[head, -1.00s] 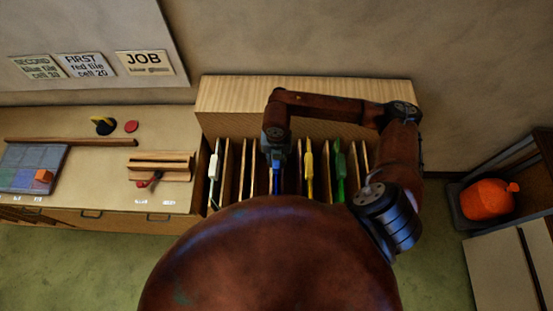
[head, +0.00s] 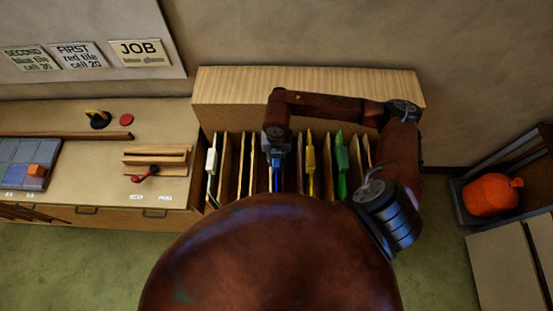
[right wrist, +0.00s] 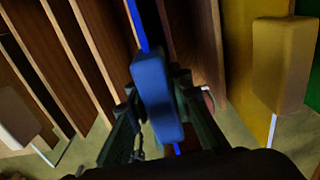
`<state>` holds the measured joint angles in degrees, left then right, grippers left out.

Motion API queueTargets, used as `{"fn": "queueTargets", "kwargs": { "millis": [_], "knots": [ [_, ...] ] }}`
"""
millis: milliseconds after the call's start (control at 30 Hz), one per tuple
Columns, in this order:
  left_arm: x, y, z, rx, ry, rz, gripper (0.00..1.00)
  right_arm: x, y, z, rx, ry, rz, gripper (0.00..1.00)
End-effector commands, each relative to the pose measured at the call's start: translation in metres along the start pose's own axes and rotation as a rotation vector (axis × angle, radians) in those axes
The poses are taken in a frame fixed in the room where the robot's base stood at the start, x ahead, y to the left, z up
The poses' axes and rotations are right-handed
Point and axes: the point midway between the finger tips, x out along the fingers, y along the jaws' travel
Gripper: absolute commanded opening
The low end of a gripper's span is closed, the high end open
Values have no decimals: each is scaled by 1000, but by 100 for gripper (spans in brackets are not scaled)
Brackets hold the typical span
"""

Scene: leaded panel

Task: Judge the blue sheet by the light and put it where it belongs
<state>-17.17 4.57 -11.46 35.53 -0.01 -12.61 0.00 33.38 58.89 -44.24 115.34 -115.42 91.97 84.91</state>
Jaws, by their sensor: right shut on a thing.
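The blue sheet (head: 277,181) stands on edge in a slot of the wooden rack (head: 300,90), among upright dividers. My right gripper (head: 277,157) reaches down into the rack from above and is shut on the blue block on the sheet's edge. In the right wrist view the blue block (right wrist: 153,95) sits between both fingers, with a thin blue edge above and below it. My body hides the lower part of the rack. My left gripper is in neither view.
White (head: 211,162), yellow (head: 310,160) and green (head: 342,160) sheets stand in other slots nearby. An orange jug (head: 492,194) stands far right.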

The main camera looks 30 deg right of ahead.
Motion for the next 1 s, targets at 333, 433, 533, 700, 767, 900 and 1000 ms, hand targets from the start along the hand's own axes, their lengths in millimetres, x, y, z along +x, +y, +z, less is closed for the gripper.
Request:
{"fn": "queueTargets", "kwargs": {
  "millis": [333,433,533,700,767,900,1000],
  "knots": [
    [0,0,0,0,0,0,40,-1,0,0,0,-1,2,35],
    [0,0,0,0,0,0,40,-1,0,0,0,-1,1,40],
    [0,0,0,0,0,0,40,-1,0,0,0,0,1,40],
    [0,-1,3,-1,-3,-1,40,-1,-1,0,0,1,-2,40],
    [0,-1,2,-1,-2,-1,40,-5,0,0,0,-1,-1,40],
    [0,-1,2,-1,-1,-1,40,-26,0,1,-2,-4,2,40],
    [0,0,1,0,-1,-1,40,-47,1,1,-1,-4,3,40]
  ]
}}
